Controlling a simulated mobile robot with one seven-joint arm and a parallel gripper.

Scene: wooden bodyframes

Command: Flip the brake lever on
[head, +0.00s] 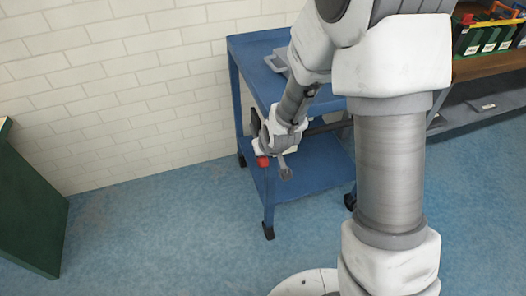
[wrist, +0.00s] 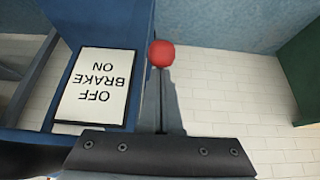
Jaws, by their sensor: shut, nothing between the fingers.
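The knob appears near the label's ON end, but perspective leaves the lever's true setting unclear. In the head view the red knob (head: 262,162) shows at the near left side of the blue cart (head: 262,92).
A white brick wall (head: 130,80) stands behind the cart. A dark green cabinet (head: 30,200) is at far left. A shelf with green bins (head: 485,38) is at upper right. The blue floor (head: 160,240) left of the cart is clear.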

